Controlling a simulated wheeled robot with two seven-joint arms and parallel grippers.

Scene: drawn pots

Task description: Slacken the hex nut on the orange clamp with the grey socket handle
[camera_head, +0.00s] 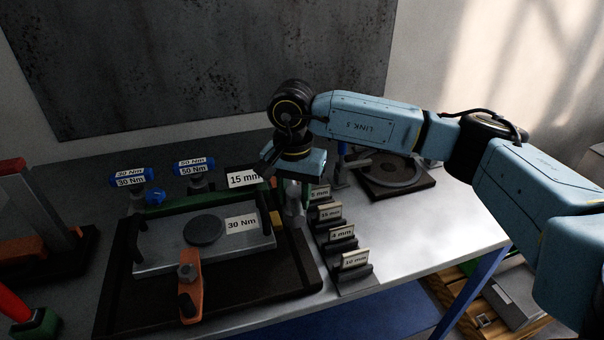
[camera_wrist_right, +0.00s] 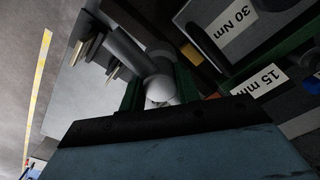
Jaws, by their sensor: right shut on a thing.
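The orange clamp (camera_head: 190,297) stands at the front edge of a grey plate fixture, with a grey hex nut (camera_head: 187,272) on top. My right gripper (camera_head: 293,190) is beyond and to the right of the clamp, at the right side of the fixture. Its green fingers are shut on a grey socket handle (camera_head: 294,209). In the right wrist view the grey handle (camera_wrist_right: 132,50) runs away from between the fingers, its rounded end close to the palm. The handle's lower end is hard to make out. The left gripper is not in view.
The plate (camera_head: 160,262) carries a 30 Nm label and sits on a dark tray (camera_head: 255,290). Blue-topped tools labelled 30 Nm (camera_head: 131,177) and 50 Nm (camera_head: 194,168) stand behind. Several size-labelled holders (camera_head: 342,238) line the tray's right. Bare bench (camera_head: 420,235) lies further right.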

